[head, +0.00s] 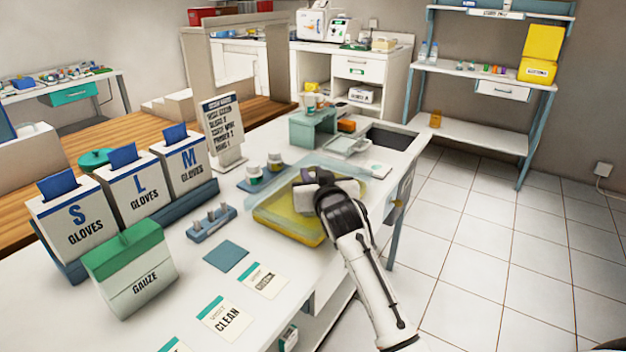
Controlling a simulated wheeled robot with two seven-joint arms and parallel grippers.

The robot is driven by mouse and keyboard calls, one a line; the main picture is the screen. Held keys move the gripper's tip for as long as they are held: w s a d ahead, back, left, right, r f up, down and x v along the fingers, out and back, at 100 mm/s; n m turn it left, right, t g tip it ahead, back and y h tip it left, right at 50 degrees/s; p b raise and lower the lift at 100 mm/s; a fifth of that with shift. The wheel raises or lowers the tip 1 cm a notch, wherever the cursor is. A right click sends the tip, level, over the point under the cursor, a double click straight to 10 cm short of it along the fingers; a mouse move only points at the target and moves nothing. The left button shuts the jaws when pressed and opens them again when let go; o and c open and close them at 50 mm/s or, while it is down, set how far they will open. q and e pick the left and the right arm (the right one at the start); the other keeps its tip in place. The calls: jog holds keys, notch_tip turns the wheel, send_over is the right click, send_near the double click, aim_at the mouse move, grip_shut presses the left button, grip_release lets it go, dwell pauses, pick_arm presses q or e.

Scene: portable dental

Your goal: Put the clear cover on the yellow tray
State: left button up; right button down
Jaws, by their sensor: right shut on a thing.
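The yellow tray (278,229) lies on the white counter near its right edge. The clear cover (262,183) is a see-through, bluish sheet over the far part of the tray, reaching past it toward the back. My right gripper (312,188) is over the tray and shut on the clear cover. The gripper and wrist hide the grip and part of the tray. I cannot tell whether the cover touches the tray or is just above it. The near strip of the tray shows uncovered. My left gripper is not in view.
Glove boxes (145,190) and a gauze box (132,272) stand at left. A blue holder (211,226) and small bottles (254,174) are close to the tray's left. A sign (222,125), a teal box (312,128) and a sink (388,138) are behind. Cards lie in front.

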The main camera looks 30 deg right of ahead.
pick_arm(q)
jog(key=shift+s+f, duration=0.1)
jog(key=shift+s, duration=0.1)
pick_arm(e)
jog(key=shift+f, duration=0.2)
jog(key=shift+f, duration=0.15)
jog(key=c, duration=1.6)
grip_release()
jog(key=shift+f, duration=0.1)
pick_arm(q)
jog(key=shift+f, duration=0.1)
pick_arm(e)
jog(key=shift+s+r, duration=0.1)
jog(key=shift+r, duration=0.2)
pick_arm(q)
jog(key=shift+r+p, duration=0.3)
jog(key=shift+p, duration=0.2)
pick_arm(e)
jog(key=v, duration=1.2)
jog(key=shift+f, duration=0.2)
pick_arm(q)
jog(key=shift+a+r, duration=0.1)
